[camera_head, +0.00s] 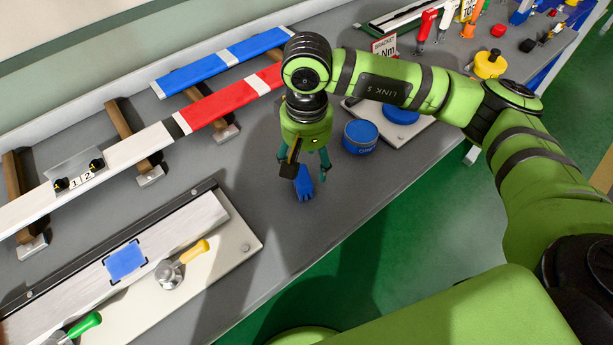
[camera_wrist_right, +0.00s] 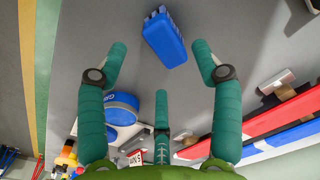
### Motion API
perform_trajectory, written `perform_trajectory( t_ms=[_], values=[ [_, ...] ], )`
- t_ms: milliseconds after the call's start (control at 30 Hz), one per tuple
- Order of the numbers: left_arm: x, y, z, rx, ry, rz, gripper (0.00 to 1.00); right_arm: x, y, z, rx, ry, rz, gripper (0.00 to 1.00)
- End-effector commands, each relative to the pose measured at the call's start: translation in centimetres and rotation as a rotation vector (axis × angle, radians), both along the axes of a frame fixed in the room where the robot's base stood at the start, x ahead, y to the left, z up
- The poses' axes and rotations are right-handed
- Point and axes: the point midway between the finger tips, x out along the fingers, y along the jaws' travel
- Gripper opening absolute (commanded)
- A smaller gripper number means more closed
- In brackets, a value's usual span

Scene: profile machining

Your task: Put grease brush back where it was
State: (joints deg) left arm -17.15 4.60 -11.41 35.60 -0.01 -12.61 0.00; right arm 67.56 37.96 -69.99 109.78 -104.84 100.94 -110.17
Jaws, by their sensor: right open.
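My right gripper (camera_head: 307,168) points down over the grey bench (camera_head: 355,185) with its fingers spread. In the right wrist view the open fingers (camera_wrist_right: 161,62) hold nothing. A small blue block-like piece with short prongs at one end, probably the grease brush (camera_head: 303,184), is just below the fingers. In the wrist view it shows as a blue block (camera_wrist_right: 165,40) beyond the fingertips, roughly between them; I cannot tell whether it touches the bench. A blue tin (camera_head: 360,136), also in the wrist view (camera_wrist_right: 120,107), stands right of the gripper. My left gripper is not in view.
A red and white profile (camera_head: 225,102) and a blue one (camera_head: 222,61) lie on brown supports behind the gripper. A white plate with a yellow-handled clamp (camera_head: 172,274) is front left. A yellow knobbed piece (camera_head: 489,65) stands far right. Bare bench surrounds the blue piece.

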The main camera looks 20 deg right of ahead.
Motion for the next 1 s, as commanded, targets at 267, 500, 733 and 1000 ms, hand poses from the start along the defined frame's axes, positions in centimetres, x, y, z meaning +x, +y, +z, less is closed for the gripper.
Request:
perform_trajectory(
  t_ms=[267,500,733,1000],
  values=[
    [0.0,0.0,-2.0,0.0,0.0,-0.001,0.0,0.1,0.0,4.8,0.0,-0.003,0.0,0.66],
    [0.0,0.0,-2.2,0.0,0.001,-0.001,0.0,0.0,0.0,6.1,0.0,0.001,0.0,0.66],
    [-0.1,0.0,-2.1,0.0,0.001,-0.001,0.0,0.0,0.0,6.1,0.0,0.001,0.0,0.66],
    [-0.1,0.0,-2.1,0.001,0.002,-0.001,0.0,0.0,0.0,6.1,0.0,0.001,0.0,0.66]
  ],
)
